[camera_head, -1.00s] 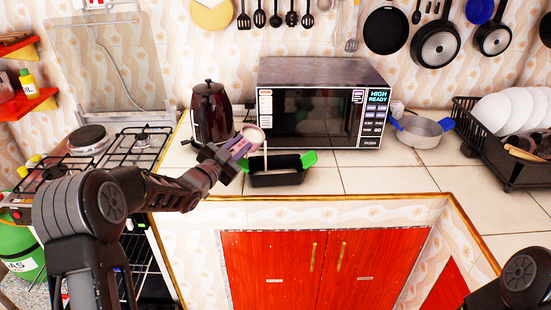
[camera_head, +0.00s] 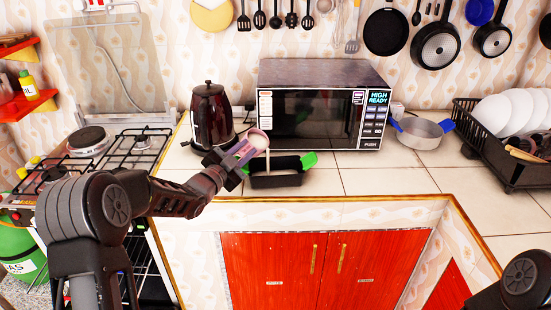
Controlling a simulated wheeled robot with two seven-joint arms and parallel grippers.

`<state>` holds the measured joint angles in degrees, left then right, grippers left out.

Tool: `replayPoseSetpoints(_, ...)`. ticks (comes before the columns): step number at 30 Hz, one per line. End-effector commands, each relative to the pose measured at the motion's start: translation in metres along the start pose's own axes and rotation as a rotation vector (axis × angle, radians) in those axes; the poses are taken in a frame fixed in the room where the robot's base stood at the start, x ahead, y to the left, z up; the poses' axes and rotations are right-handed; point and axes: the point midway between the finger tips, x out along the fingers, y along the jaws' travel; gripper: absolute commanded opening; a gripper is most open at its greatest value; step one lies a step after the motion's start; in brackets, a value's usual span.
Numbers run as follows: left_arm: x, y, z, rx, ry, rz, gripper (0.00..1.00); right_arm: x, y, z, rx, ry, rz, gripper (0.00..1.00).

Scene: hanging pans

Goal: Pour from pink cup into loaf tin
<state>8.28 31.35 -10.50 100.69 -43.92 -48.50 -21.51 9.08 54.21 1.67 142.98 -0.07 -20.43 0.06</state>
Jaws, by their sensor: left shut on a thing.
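The pink cup (camera_head: 243,149) is held by my left gripper (camera_head: 234,158), which is shut on it. The cup is tilted to the right, with its pale mouth turned toward the loaf tin. A thin whitish stream (camera_head: 267,161) falls from the cup's rim toward the black loaf tin (camera_head: 278,181). The tin stands on the counter below and right of the cup, with a green grip (camera_head: 308,160) at its right end. The tin's inside is too dark to tell how much is in it. My right gripper is out of view; only part of my right arm shows at bottom right.
A dark red kettle (camera_head: 211,116) stands close behind the cup. A microwave (camera_head: 322,103) stands behind the tin. A grey pot (camera_head: 420,132) with blue handles and a dish rack (camera_head: 507,150) are to the right. The counter (camera_head: 380,180) right of the tin is clear.

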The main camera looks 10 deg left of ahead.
Motion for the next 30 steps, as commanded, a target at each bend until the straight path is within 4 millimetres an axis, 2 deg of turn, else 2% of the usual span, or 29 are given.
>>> replayPoseSetpoints(30,0.0001,0.0037,-0.0078,0.124,0.001,-0.001,0.0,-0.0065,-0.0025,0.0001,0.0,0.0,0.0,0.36)
